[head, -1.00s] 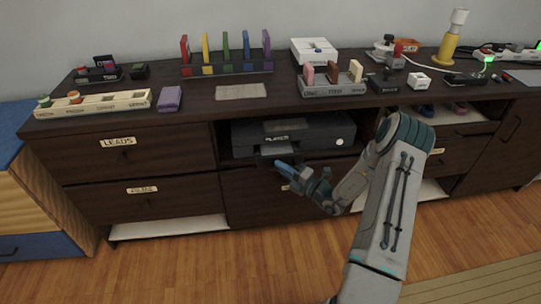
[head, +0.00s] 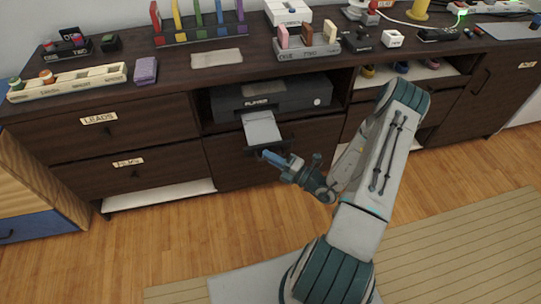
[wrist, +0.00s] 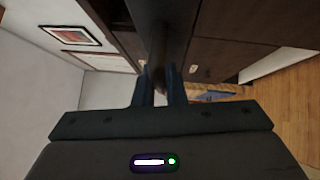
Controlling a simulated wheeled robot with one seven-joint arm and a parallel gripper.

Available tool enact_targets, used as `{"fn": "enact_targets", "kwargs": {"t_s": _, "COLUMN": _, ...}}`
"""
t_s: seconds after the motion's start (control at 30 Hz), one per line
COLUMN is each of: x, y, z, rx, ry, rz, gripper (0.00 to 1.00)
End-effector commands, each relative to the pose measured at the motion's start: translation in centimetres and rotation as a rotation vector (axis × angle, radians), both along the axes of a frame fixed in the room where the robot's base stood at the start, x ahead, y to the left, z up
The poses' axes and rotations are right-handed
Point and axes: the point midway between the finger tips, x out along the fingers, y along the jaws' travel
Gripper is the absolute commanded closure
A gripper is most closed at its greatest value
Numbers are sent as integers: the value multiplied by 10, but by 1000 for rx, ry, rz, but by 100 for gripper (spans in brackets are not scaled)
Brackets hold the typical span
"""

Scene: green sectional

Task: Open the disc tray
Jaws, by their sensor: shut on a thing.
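The disc player (head: 272,94), a dark box with a white label, sits in the open bay of the cabinet. Its disc tray (head: 261,128), a light grey slab with a dark front edge, sticks out of the player toward me. My gripper (head: 270,156) is shut on the tray's dark front edge. In the wrist view my gripper's fingers (wrist: 158,92) close on a dark bar (wrist: 158,35) that runs up the picture. The exact contact is partly hidden by the fingers.
The dark cabinet has closed drawers, one labelled LEADS (head: 98,118). A long cream holder (head: 68,83), a purple block (head: 145,70) and several other items stand on its top. Open wooden floor (head: 170,240) lies in front, with a striped rug (head: 460,240) at right.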

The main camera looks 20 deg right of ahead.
Motion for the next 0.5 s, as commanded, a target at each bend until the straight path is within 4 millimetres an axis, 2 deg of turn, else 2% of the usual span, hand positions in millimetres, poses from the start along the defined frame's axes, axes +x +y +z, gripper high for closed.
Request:
{"fn": "enact_targets", "kwargs": {"t_s": 0.07, "x": 0, "y": 0, "z": 0, "rx": -1, "ry": 0, "rz": 0, "gripper": 80}}
{"fn": "enact_targets", "kwargs": {"t_s": 0.37, "x": 0, "y": -1, "z": 0, "rx": -1, "ry": 2, "rz": -1, "gripper": 80}}
{"fn": "enact_targets", "kwargs": {"t_s": 0.5, "x": -10, "y": -10, "z": -2, "rx": -1, "ry": 2, "rz": -3, "gripper": 80}}
